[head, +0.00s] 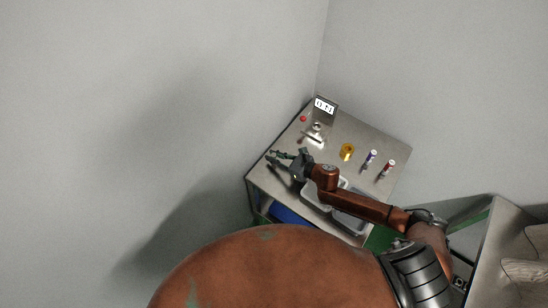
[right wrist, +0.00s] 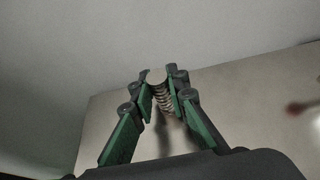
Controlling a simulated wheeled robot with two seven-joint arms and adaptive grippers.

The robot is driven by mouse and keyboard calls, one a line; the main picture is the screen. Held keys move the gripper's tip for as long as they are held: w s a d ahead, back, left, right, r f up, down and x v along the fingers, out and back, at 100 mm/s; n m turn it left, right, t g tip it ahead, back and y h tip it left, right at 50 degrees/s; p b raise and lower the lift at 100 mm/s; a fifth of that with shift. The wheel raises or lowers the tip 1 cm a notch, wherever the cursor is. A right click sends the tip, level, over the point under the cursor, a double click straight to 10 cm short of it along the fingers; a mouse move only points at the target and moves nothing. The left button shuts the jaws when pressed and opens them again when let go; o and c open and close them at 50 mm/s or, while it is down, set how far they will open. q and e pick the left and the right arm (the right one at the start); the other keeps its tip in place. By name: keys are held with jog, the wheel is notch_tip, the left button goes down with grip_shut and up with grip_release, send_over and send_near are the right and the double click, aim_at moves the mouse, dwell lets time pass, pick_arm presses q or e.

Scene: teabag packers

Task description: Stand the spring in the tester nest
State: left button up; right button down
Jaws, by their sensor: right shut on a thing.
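My right gripper (head: 272,156) reaches over the left front edge of the steel table. In the right wrist view its green-padded fingers (right wrist: 161,88) are shut on a coiled metal spring (right wrist: 163,98), held between the tips. In the head view the spring is too small to make out. The tester (head: 325,106), with a lit display, stands at the table's back corner. A small metal fixture (head: 316,131), which looks like its nest, sits in front of the display, behind and to the right of my gripper, apart from it. My left gripper is not in view.
On the table (head: 402,153) stand a yellow piece (head: 347,151), a blue-and-white cylinder (head: 371,156) and a red-and-white one (head: 388,167). A red button (head: 303,118) lies left of the tester. Grey trays (head: 351,222) are partly under my right arm. Walls rise behind the table.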

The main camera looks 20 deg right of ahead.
aim_at(274, 155)
jog(key=shift+r, duration=0.45)
notch_tip(274, 155, up, 3)
jog(key=shift+f, duration=0.1)
jog(key=s+d+r+p, duration=0.1)
jog(key=s+d+r, duration=0.1)
jog(key=s+r, duration=0.7)
jog(key=s, duration=0.4)
jog(key=shift+s+r, duration=0.2)
jog(key=shift+s, duration=0.2)
jog(key=shift+a, duration=0.15)
